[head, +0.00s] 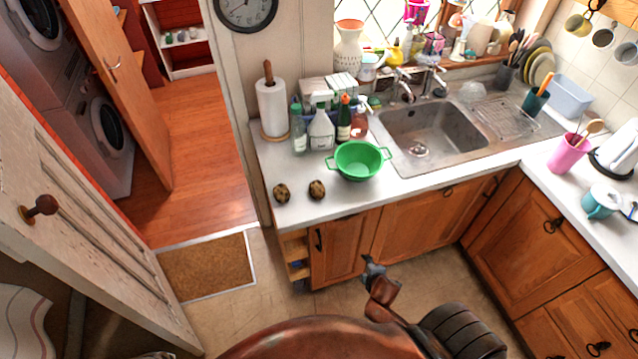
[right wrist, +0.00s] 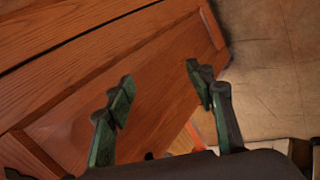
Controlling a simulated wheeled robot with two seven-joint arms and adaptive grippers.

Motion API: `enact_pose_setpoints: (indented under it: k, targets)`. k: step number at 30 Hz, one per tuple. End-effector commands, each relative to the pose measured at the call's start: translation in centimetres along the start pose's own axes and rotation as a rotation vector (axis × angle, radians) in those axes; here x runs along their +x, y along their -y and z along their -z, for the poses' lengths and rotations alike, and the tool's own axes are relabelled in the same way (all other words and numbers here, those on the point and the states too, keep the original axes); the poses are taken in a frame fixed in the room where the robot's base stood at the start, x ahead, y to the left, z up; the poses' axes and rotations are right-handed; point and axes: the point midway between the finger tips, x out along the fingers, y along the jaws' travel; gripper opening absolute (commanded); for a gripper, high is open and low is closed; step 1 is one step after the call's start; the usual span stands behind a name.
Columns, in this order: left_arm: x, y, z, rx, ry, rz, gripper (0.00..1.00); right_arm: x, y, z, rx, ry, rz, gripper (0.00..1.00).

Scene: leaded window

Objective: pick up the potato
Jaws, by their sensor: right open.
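Two brown, speckled, potato-like lumps lie on the white counter left of the sink. The left potato (head: 281,193) is near the counter's left end, and the right potato (head: 317,189) is close to the green colander. My right gripper (head: 373,264) is in front of the cabinet doors, below counter height, to the right of both lumps and apart from them. In the right wrist view my right gripper (right wrist: 160,82) is open and empty, facing a wooden cabinet door (right wrist: 150,65). No potato shows in that view. My left gripper is not in view.
A green colander (head: 358,160) stands right of the potatoes, with bottles (head: 320,132) and a paper towel roll (head: 272,108) behind. The sink (head: 430,130) is further right. The counter's front-left corner (head: 290,218) is bare. An open door (head: 90,220) stands at left.

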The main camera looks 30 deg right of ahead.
Motion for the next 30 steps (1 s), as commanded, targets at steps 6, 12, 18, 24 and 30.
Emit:
enact_pose_setpoints:
  k: [6, 12, 18, 24, 30]
  targets:
    - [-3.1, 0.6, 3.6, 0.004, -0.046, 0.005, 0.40, -9.7, -14.0, 4.7, -0.233, -0.030, -0.207, 0.50]
    - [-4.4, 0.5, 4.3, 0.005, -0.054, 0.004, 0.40, -15.8, -20.8, 7.5, -0.396, -0.036, -0.340, 0.50]
    - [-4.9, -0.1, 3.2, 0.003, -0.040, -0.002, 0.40, -18.8, -26.1, 10.8, -0.753, -0.038, -0.515, 0.50]
    - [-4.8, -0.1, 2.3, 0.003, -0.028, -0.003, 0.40, -18.2, -27.6, 13.8, -1.155, -0.046, -0.654, 0.50]
    - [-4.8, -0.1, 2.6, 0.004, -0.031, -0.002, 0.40, -17.7, -27.7, 15.8, -1.479, -0.050, -0.753, 0.50]
